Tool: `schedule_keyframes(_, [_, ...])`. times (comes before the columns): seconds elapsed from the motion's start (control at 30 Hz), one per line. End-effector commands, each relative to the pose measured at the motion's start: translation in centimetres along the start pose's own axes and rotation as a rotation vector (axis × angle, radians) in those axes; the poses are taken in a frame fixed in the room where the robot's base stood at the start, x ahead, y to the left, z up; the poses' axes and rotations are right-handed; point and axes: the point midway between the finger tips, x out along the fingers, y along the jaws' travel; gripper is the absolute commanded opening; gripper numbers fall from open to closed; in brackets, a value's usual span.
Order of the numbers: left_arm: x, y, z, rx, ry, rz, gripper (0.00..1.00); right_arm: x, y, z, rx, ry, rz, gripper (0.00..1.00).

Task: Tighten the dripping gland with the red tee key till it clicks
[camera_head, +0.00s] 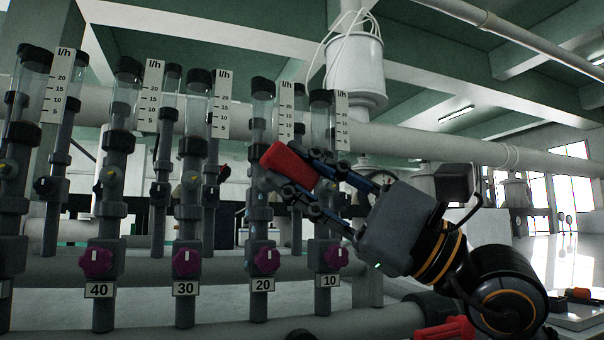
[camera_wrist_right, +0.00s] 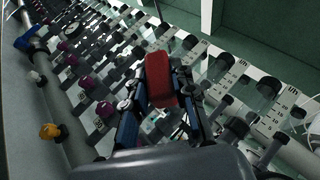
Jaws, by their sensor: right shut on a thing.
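My right gripper (camera_head: 300,180) is shut on the red tee key (camera_head: 287,160), in front of the column labelled 20. The key's red handle also shows between the fingers of my right gripper (camera_wrist_right: 162,95) in the right wrist view (camera_wrist_right: 160,80). The key's working end cannot be made out. The 20 column (camera_head: 258,214) has small pale, wet-looking spots on its grey fittings just below the key. Which gland drips is hard to tell, and the fingers partly cover the fittings there. My left gripper is not in view.
Several flow tubes with l/h scales stand in a close row, with purple knobs (camera_head: 186,262) and number plates 40, 30, 20 and 10 (camera_head: 331,281). Grey pipes run across behind and below. A red object (camera_head: 446,329) and a tray with tools (camera_head: 578,318) lie at lower right.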

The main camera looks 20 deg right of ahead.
Motion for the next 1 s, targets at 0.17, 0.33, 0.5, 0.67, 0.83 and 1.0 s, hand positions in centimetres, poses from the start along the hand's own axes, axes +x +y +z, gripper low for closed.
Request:
schedule_keyframes(0.17, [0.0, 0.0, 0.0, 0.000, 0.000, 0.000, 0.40, 0.2, 0.0, -0.3, 0.000, -0.001, 0.000, 0.00])
schedule_keyframes(0.33, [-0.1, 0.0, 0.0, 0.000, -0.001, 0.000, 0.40, 0.4, 0.0, -0.6, 0.001, -0.001, 0.000, 0.00])
schedule_keyframes(0.5, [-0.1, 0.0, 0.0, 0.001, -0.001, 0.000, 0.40, 0.5, 0.0, -1.0, 0.001, -0.001, 0.000, 0.00])
schedule_keyframes(0.67, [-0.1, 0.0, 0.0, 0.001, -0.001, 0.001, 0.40, 0.7, 0.0, -1.3, 0.000, 0.000, 0.000, 0.00])
schedule_keyframes(0.83, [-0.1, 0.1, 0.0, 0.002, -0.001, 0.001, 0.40, 0.8, 0.0, -1.5, 0.000, -0.001, -0.001, 0.21])
schedule_keyframes(1.0, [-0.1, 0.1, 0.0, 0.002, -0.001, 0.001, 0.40, 0.8, 0.0, -1.5, 0.000, -0.001, -0.001, 0.00])
